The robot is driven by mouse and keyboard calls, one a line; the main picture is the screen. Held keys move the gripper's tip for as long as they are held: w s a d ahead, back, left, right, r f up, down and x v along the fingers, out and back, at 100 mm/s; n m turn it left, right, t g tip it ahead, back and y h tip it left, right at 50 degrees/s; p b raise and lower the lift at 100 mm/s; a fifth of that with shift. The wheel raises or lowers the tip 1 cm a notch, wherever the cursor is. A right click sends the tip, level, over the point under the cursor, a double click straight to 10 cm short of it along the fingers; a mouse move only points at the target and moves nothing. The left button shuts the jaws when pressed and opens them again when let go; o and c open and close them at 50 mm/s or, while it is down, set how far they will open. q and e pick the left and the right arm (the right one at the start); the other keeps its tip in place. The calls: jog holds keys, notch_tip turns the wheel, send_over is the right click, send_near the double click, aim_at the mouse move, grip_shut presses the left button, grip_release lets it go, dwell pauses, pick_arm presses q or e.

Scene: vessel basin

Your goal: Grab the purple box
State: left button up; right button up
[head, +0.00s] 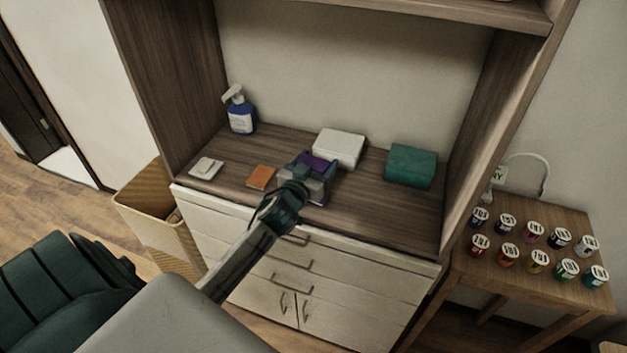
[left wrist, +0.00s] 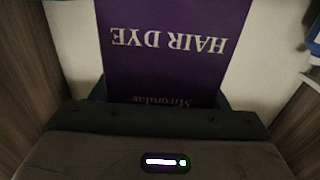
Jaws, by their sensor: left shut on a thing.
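The purple box (head: 318,163) is on or just above the wooden shelf of the cabinet in the head view, partly hidden by my left gripper (head: 312,172). My left gripper is shut on the purple box. In the left wrist view the purple box (left wrist: 172,50) fills the upper middle, with the words "HAIR DYE" upside down on its face. Whether the box touches the shelf cannot be told. My right gripper is in neither view.
A white box (head: 339,148) stands right behind the purple box. An orange card (head: 261,177) and a pale square item (head: 206,168) lie left. A side table (head: 540,215) holds several small jars.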

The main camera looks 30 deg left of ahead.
pick_arm(q)
jog(key=shift+r, duration=0.1)
jog(key=shift+r, duration=0.5)
notch_tip(320, 180, up, 2)
jog(key=shift+r+b, duration=0.15)
jog(key=shift+b, duration=0.5)
jog(key=s+r+b, duration=0.1)
jog(key=s+b, duration=0.3)
jog(key=s, duration=1.2)
jog(key=shift+a+r+b, duration=0.2)
jog(key=shift+r+b, duration=0.05)
jog(key=shift+b, duration=0.1)
